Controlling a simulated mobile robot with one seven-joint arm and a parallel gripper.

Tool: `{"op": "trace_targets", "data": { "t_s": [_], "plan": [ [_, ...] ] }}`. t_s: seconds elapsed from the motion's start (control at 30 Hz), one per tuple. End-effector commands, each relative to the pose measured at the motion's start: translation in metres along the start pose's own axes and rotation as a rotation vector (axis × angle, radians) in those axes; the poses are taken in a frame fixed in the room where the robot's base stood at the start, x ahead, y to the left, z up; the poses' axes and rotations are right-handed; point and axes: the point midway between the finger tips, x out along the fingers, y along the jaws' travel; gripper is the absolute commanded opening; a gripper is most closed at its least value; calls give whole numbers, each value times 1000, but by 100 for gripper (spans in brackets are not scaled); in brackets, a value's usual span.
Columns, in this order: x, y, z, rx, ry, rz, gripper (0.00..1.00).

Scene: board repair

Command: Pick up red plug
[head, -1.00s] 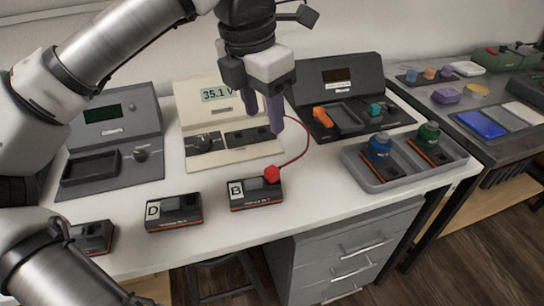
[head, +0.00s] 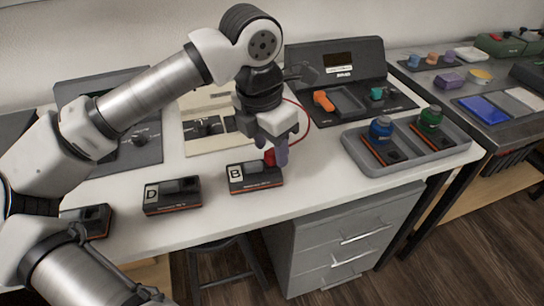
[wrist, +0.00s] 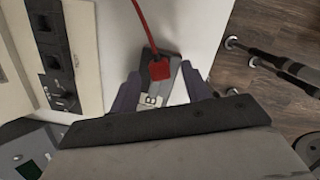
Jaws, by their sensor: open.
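The red plug (head: 269,158) sits on the right part of the black module marked B (head: 240,178), near the front of the white table. A red cable runs from it, looping to the back right. My gripper (head: 281,157) is open and pointing down at the plug, its purple fingers partly covering it in the head view. In the wrist view the red plug (wrist: 159,70) shows between the tips of the two open fingers (wrist: 158,82), on module B. Whether the fingers touch the plug cannot be told.
Module D (head: 172,196) stands left of B, with another module (head: 92,218) farther left. Instrument panels stand at the back. A grey tray (head: 446,160) with blue and green plugs on modules is to the right. The table's front edge is close to B.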

Motion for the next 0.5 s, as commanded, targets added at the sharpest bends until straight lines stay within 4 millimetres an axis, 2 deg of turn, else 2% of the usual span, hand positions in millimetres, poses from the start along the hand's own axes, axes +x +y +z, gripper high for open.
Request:
{"op": "trace_targets", "data": {
  "t_s": [0.1,0.33,0.5],
  "plan": [
    [14,0,0,0,0,-1,47],
    [15,0,0,0,0,1,46],
    [15,0,0,-1,0,0,24]
  ]
}}
